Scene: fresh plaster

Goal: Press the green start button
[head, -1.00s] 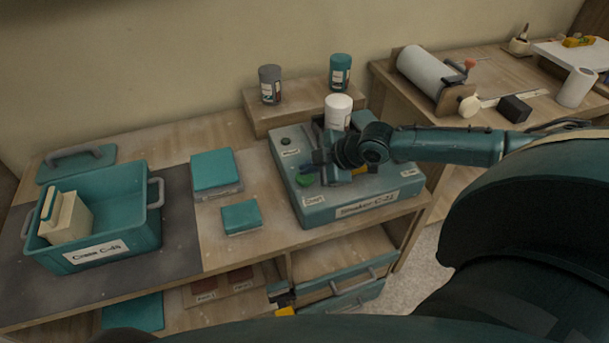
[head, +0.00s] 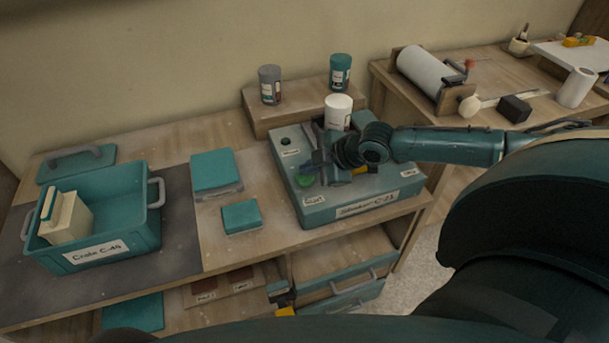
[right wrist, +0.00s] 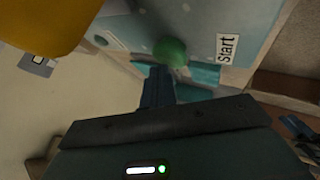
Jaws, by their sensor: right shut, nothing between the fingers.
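The green start button (head: 304,181) is a round knob on top of the teal shaker box (head: 345,197), near its front left corner by a white "Start" label. It also shows in the right wrist view (right wrist: 170,52). My right gripper (head: 309,165) is shut and empty, just behind the button and close to it. In the right wrist view its narrow fingers (right wrist: 157,86) point towards the button; I cannot tell whether they touch it. My left gripper (head: 283,296) shows small and dark at the bench's front edge, and its jaws are unclear.
A white jar (head: 338,112) stands on the shaker behind my right gripper. A grey jar (head: 270,86) and a teal jar (head: 340,72) stand on a wooden riser (head: 262,120). A teal crate (head: 105,240) and teal-lidded boxes (head: 241,216) lie to the left.

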